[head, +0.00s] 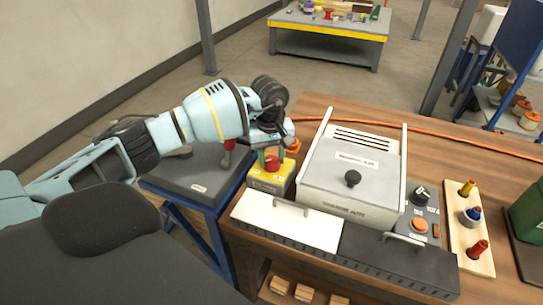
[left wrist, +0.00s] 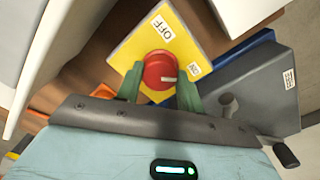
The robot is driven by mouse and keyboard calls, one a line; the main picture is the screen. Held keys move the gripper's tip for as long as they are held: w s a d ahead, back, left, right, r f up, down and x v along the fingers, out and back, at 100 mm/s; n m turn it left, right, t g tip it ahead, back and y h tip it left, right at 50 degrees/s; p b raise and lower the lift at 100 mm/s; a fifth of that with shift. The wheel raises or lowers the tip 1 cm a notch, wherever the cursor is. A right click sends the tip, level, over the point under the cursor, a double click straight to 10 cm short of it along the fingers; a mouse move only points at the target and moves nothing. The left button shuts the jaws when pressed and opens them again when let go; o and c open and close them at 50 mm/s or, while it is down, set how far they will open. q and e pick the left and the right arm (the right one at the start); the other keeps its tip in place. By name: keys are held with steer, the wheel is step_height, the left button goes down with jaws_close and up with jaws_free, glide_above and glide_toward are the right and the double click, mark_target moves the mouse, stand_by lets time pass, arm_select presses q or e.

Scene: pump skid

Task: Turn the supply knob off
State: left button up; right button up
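The supply knob is a round red knob (left wrist: 160,70) with a white mark, on a yellow box (head: 268,181) with OFF and ON labels. In the left wrist view the white mark sits on the knob's lower right, away from the OFF label (left wrist: 160,27) and on the side nearer the small ON label (left wrist: 193,68). My left gripper (left wrist: 158,82) has its green fingers apart, one on each side of the knob. I cannot tell whether they touch it. In the head view the knob (head: 272,163) shows below my left gripper. My right gripper is not in view.
A grey cover with a black knob (head: 352,178) stands right of the yellow box. White (head: 285,222) and dark lidded bins line the bench front. A control panel (head: 421,215) and a board with coloured plugs (head: 482,262) are farther right. A grey stand (head: 190,185) adjoins the bench.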

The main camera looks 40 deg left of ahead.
arm_select(q)
steer(key=shift+c, duration=1.4)
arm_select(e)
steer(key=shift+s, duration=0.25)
arm_select(q)
steer(key=n+p, duration=0.1)
steer(key=n, duration=0.3)
steer(key=shift+r+n, duration=0.15)
steer(key=shift+n, duration=0.25)
steer(key=n+p, duration=0.1)
steer(key=n, duration=0.2)
steer(key=shift+n, duration=0.3)
steer(key=n, duration=0.2)
steer(key=shift+n+p, duration=0.3)
steer(key=shift+n, duration=0.1)
steer(key=n+p, duration=0.1)
steer(key=n, duration=0.2)
steer(key=shift+n+p, duration=0.35)
steer(key=shift+n, duration=1.45)
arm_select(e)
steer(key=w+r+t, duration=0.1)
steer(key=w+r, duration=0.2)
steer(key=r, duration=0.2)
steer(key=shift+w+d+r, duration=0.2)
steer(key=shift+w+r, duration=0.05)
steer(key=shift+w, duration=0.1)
